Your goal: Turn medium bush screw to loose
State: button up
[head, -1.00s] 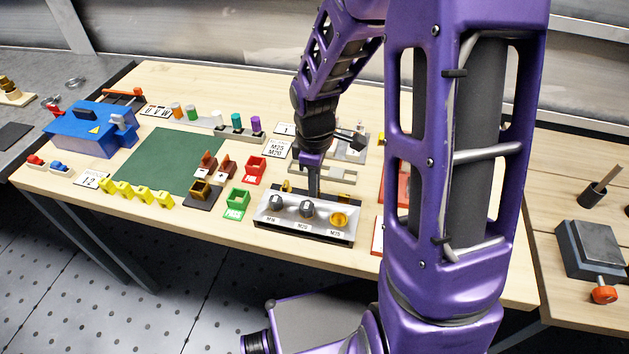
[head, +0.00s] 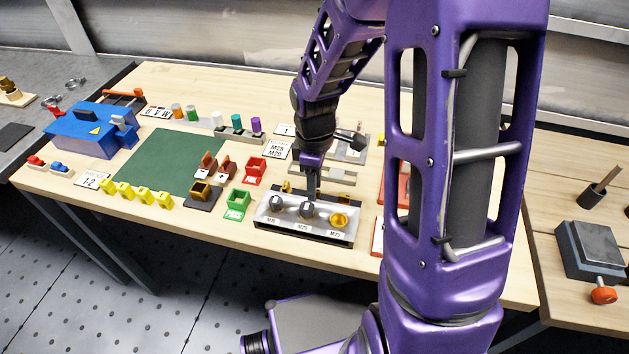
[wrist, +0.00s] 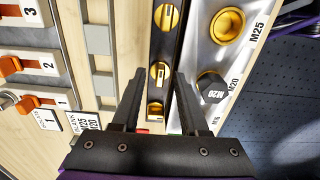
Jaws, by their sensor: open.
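A steel block with bushes marked M16, M20 and M25 (head: 290,222) stands near the table's front edge. Along its back runs a dark strip with three slotted brass screws. In the wrist view the middle screw (wrist: 159,75), the medium one, lies between my fingertips; the large screw (wrist: 167,16) is above and the small one (wrist: 155,109) below. My gripper (wrist: 160,78) is open and empty, its fingers on either side of the medium screw. I cannot tell whether they touch it. In the head view my gripper (head: 313,190) points down behind the block and hides that screw.
Dark plugs fill M16 (head: 276,203) and M20 (wrist: 212,87); M25 shows a brass bush (wrist: 227,26). Beside the strip lie a grey rail (wrist: 98,40) and orange levers numbered 1 to 3 (wrist: 12,65). Green (head: 238,200) and red (head: 256,168) trays stand left.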

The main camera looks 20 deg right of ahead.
notch_tip(320, 180, up, 18)
jog(key=p, duration=0.2)
jog(key=shift+f+p, duration=0.25)
jog(key=shift+p, duration=0.1)
